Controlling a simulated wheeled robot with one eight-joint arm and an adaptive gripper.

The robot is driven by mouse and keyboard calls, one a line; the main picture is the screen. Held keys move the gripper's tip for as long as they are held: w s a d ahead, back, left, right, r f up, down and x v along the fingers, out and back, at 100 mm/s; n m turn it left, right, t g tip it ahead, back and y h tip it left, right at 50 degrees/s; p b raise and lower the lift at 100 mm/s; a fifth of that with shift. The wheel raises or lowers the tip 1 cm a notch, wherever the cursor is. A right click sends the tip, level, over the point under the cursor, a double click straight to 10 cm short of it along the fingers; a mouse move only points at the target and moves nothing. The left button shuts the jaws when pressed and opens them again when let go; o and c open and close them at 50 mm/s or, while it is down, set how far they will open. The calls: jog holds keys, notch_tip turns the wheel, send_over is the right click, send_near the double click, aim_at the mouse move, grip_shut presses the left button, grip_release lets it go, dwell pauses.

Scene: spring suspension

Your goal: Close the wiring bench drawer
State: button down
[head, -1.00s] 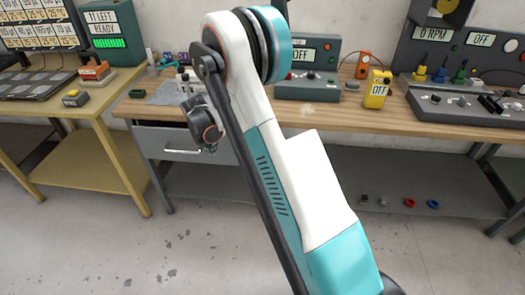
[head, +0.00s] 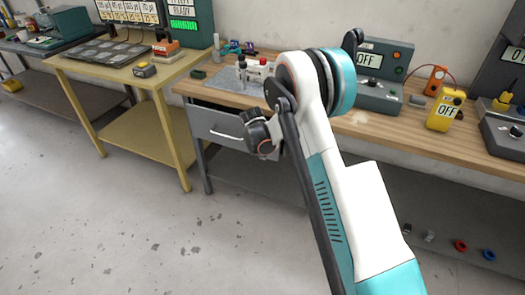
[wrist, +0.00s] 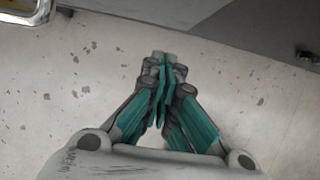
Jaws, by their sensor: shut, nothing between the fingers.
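The wiring bench drawer (head: 203,122) is a grey drawer under the left end of the wooden bench top (head: 385,132). How far the drawer stands out from the bench is hard to tell. My gripper (wrist: 165,68) is shut and empty, its teal fingers together over the floor. In the head view its wrist is in front of the drawer, just right of the handle; my arm hides the drawer's right part.
A yellow bench (head: 125,72) stands to the left, with a gap between it and the wiring bench. Bottles, a yellow meter (head: 446,110) and an instrument box (head: 375,85) stand on the bench top. The floor in front is clear.

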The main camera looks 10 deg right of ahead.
jog(key=w, duration=0.1)
jog(key=w+d+b, duration=0.1)
jog(key=w+d, duration=0.1)
jog(key=shift+w+d+f+b, duration=0.25)
jog(key=shift+f+b, duration=0.05)
jog(key=shift+f, duration=0.1)
jog(key=w+d, duration=0.1)
jog(key=w, duration=0.1)
jog(key=w+d, duration=0.2)
jog(key=shift+w, duration=0.1)
dwell(0.4)
